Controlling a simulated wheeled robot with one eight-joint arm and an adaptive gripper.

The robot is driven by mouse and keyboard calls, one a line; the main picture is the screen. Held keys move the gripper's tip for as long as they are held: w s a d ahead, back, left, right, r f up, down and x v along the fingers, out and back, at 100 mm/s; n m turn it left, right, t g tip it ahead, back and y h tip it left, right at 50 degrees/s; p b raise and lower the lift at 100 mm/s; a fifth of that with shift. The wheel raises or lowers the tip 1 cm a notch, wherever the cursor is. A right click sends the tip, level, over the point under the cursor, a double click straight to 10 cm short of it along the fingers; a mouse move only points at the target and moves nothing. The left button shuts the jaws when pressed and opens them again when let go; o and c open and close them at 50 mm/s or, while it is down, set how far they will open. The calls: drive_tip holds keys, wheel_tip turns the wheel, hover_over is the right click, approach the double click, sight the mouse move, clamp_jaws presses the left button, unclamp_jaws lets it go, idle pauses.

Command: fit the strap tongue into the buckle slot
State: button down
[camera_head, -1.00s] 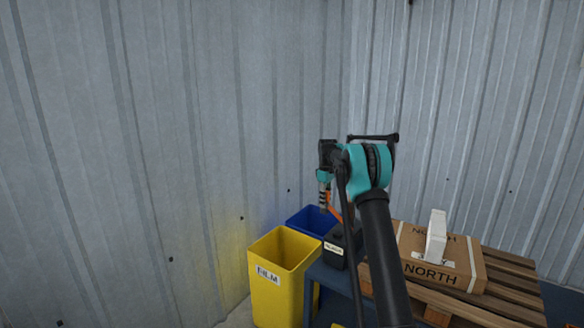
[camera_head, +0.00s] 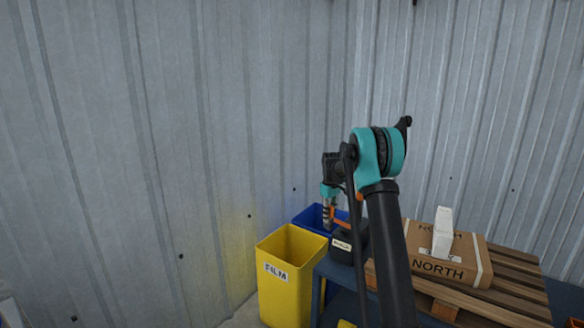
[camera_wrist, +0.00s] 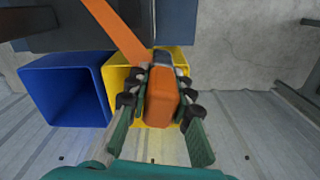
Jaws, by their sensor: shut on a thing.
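My gripper (camera_wrist: 160,95) is shut on an orange block, which looks like the strap tongue (camera_wrist: 161,100), with a dark grey end pointing away from the wrist. An orange strap (camera_wrist: 118,28) runs from near it to the upper left in the wrist view. In the head view my gripper (camera_head: 328,215) points down in front of the blue bin, beside a black block (camera_head: 346,246) with a white label on a blue table. This block may be the buckle; the label is too small to read, and no slot is clear.
A yellow bin (camera_head: 284,290) marked FILM and a blue bin (camera_head: 310,220) stand left of the blue table (camera_head: 334,274). At right, a cardboard box (camera_head: 440,270) marked NORTH rests on a wooden pallet (camera_head: 495,308). Corrugated metal walls (camera_head: 150,130) close off the corner.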

drive_tip(key=s+d+f+m, duration=0.1)
drive_tip(key=s+f+m, duration=0.3)
drive_tip(key=s, duration=0.7)
drive_tip(key=s+d+f+m, duration=0.2)
drive_tip(key=s+f+m, duration=0.2)
drive_tip(key=s, duration=0.7)
wheel_tip(320, 180, down, 3)
drive_tip(key=shift+s+r, duration=0.2)
drive_tip(key=shift+s, duration=0.2)
drive_tip(key=shift+d, duration=0.15)
